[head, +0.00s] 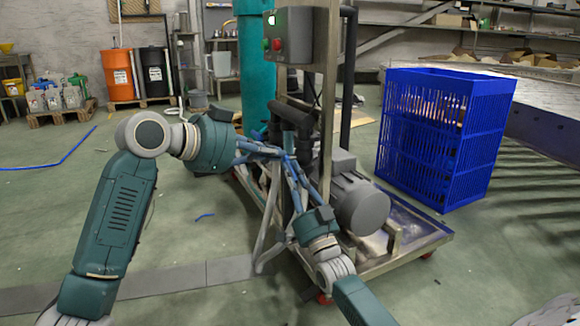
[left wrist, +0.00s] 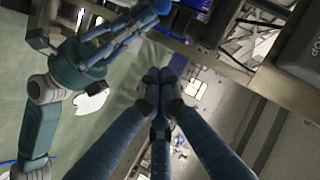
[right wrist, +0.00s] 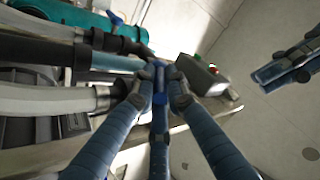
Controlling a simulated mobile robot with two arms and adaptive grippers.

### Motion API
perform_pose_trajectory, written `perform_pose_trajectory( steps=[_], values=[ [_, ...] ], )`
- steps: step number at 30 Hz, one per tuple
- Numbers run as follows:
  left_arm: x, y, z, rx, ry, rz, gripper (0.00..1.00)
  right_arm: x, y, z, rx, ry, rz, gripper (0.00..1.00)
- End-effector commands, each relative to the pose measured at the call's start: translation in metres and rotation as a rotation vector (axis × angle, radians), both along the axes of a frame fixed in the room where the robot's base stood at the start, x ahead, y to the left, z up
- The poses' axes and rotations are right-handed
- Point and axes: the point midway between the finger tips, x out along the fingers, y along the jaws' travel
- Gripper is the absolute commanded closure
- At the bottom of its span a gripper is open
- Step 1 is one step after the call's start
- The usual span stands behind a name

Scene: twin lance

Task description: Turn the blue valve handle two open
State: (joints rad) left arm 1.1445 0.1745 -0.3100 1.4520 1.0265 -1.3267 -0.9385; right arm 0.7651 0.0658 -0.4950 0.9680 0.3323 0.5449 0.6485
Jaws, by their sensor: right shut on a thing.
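My right gripper (head: 288,162) reaches up from below at the pipework in front of the steel post. In the right wrist view its fingers (right wrist: 160,75) are closed together beside a dark pipe joint. A bright blue bit (right wrist: 160,98) shows between them, likely part of a valve handle; the rest is hidden by the fingers. Another small blue handle (right wrist: 115,18) shows near the teal cylinder at the top left. My left gripper (head: 270,150) comes in from the left near the right one. In the left wrist view its fingertips (left wrist: 155,80) are together, with nothing visible between them.
A control box (head: 287,35) is on the steel post above the grippers. A grey motor (head: 360,203) sits on the skid at the right. A blue crate (head: 395,130) stands farther right. Open floor lies to the left.

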Motion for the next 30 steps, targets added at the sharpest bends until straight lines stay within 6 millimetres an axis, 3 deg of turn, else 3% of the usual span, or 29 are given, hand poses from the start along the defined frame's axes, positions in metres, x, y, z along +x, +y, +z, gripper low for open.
perform_pose_trajectory(
  steps=[11, 18, 30],
  values=[
    [0.045, -0.061, -0.028, 0.0, 0.001, 0.0, 1.0, 0.0, -0.002, 0.0, 0.002, -0.001, -0.002, 1.0],
    [0.06, -0.046, -0.054, -0.002, 0.0, 0.002, 1.0, 0.0, -0.002, 0.0, 0.002, -0.001, -0.002, 1.0],
    [0.063, -0.043, -0.059, -0.001, -0.002, 0.002, 1.0, 0.0, -0.002, -0.001, 0.002, -0.001, -0.002, 1.0]
  ],
)
